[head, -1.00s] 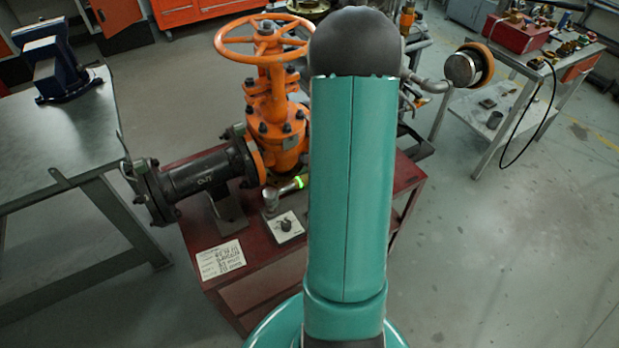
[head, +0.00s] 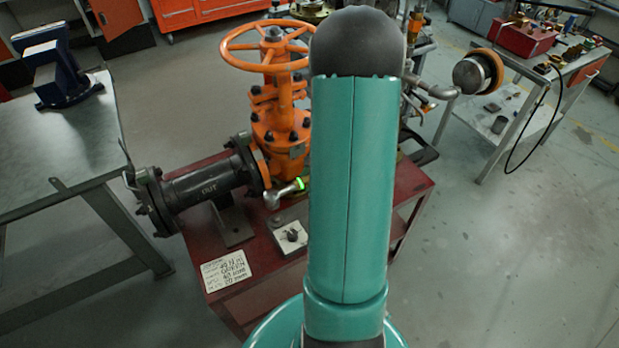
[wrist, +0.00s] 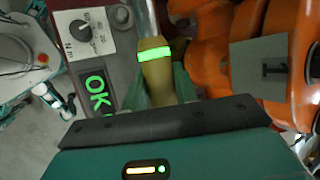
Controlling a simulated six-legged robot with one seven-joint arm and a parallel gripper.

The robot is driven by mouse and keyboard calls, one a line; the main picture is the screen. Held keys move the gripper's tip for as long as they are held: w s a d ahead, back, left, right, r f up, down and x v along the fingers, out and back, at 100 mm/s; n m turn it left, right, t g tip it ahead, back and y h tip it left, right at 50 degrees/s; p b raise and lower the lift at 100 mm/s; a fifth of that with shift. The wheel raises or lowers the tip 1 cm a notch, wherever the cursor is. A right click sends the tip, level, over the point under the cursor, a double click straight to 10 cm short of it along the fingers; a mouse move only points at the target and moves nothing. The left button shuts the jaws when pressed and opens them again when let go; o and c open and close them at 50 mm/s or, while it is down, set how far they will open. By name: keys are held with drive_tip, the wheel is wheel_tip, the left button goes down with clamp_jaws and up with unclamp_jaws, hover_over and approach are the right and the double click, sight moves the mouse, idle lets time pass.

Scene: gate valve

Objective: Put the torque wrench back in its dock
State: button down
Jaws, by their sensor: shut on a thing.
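The torque wrench shows in the head view as a silver head (head: 272,200) with a short bar and a glowing green band, beside the orange valve's base. In the wrist view its tan grip (wrist: 156,72) with the green band runs between the green fingers of my gripper (wrist: 158,92), which is shut on it. My arm hides the gripper and the rest of the wrench in the head view. A pale plate with a black knob (head: 291,237) sits on the red stand just below the wrench head, apart from it in the picture. I cannot tell which part is the dock.
The orange gate valve (head: 283,125) with its handwheel stands on the red stand (head: 262,278), close to the wrench. A black pipe (head: 200,190) extends left. A handwritten card (head: 225,270) lies at the front corner. The wrist view shows a dial (wrist: 86,30) and green OK display (wrist: 95,90).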

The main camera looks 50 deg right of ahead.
drive_tip(key=shift+s+d, duration=0.1)
drive_tip(key=shift+s, duration=0.2)
drive_tip(key=shift+w+f, duration=0.2)
drive_tip(key=shift+f, duration=0.3)
drive_tip(key=shift+s+f, duration=0.15)
drive_tip(key=shift+f, duration=3.1)
drive_tip(key=c, duration=1)
unclamp_jaws()
